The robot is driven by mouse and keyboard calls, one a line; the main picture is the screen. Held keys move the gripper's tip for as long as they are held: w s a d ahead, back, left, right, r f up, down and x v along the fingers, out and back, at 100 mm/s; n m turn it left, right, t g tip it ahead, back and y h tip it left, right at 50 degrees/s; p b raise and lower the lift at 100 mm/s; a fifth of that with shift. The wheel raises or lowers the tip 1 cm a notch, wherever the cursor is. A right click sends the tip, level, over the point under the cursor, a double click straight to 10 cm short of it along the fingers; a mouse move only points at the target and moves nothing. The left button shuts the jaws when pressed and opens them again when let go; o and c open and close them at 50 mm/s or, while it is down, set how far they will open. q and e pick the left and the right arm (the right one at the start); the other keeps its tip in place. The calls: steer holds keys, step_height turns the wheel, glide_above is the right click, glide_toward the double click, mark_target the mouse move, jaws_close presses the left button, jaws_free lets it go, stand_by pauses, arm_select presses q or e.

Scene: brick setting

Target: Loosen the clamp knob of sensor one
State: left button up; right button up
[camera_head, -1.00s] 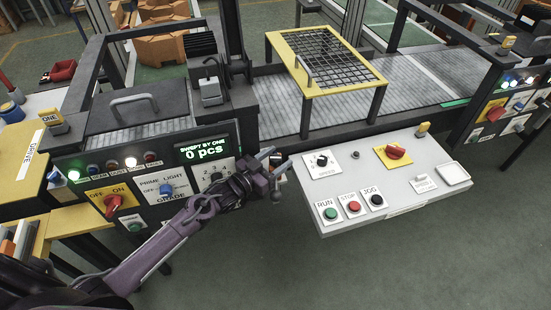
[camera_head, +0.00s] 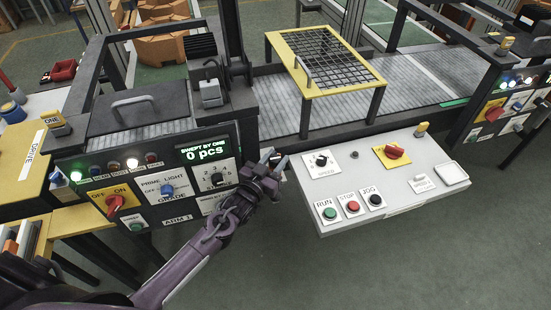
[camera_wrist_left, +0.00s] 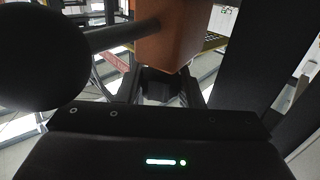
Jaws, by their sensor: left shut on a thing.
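My left gripper (camera_head: 274,159) reaches up to the right edge of the arm 1 panel, in the gap beside the grey console. The wrist view shows its fingers (camera_wrist_left: 165,92) shut on a small dark part, which looks like the clamp knob (camera_wrist_left: 160,80). An orange-brown block (camera_wrist_left: 168,45), perhaps the sensor body, is just beyond it. A dark rod (camera_wrist_left: 120,35) runs from the block to a big black round piece (camera_wrist_left: 40,55). In the head view the knob and sensor are too small or hidden to make out. My right gripper is out of view.
The panel (camera_head: 140,212) carries a red switch (camera_head: 115,203), a selector dial (camera_head: 217,179) and a display (camera_head: 205,151) reading 0 pcs. The grey console (camera_head: 400,200) with buttons stands close on the right. A yellow-framed mesh guard (camera_head: 290,43) stands over the conveyor (camera_head: 420,75).

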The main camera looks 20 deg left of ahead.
mark_target(272, 164)
arm_select(q)
steer(key=o, duration=1)
steer(key=shift+c, duration=0.2)
steer(key=shift+s, duration=0.1)
steer(key=shift+s+a+f, duration=0.15)
steer(key=shift+s, duration=0.25)
steer(key=b+v, duration=0.1)
steer(key=v, duration=0.5)
steer(key=shift+s+b, duration=0.4)
